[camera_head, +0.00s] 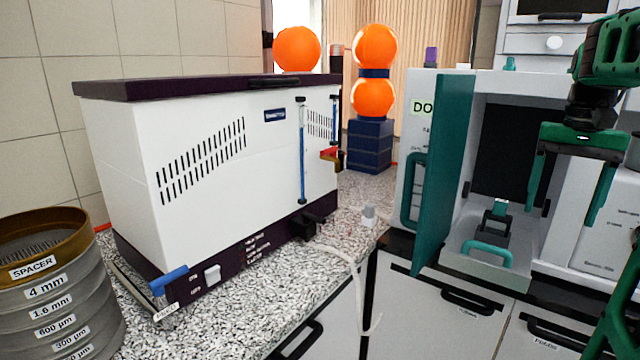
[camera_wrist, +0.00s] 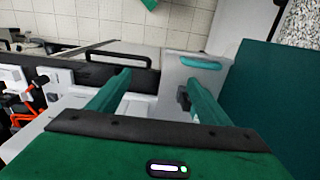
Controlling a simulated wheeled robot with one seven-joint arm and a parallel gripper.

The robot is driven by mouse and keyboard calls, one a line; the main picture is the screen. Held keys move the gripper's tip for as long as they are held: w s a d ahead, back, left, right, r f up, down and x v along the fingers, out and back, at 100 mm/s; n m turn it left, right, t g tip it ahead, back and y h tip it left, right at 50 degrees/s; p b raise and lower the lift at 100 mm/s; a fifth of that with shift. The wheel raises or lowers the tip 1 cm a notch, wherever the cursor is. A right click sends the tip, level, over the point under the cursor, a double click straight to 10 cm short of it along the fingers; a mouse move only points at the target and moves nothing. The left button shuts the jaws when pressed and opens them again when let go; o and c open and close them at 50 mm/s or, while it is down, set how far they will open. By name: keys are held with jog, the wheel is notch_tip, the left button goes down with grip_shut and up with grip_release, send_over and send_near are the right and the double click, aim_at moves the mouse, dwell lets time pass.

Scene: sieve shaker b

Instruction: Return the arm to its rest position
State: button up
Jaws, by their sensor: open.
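My gripper (camera_head: 568,200) is green, points downward and hangs at the right of the head view, in front of the white cabinet with the open teal door. Its two fingers are apart with nothing between them. In the wrist view, my gripper (camera_wrist: 155,95) shows both green fingers spread, above a white surface and a drawer front with a black handle. My green arm (camera_head: 610,55) comes in from the right edge.
The teal door (camera_head: 446,170) stands open left of the cabinet's dark opening. A pull-out shelf with a teal handle (camera_head: 487,252) lies below it. A white shaker box (camera_head: 225,150) and labelled sieve stack (camera_head: 50,290) stand on the speckled counter. Black-handled drawers (camera_head: 440,305) are below.

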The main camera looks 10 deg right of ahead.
jog(key=s+a+f+n, duration=0.1)
jog(key=s+a+f, duration=0.6)
jog(key=a+f, duration=0.1)
jog(key=s+a+f+n, duration=0.2)
jog(key=s+a+f, duration=0.5)
jog(key=f, duration=0.4)
jog(key=shift+s+a+f+n, duration=0.2)
jog(key=shift+s+a+n, duration=0.15)
jog(key=shift+a, duration=0.25)
jog(key=shift+w+f, duration=0.2)
jog(key=shift+w, duration=0.4)
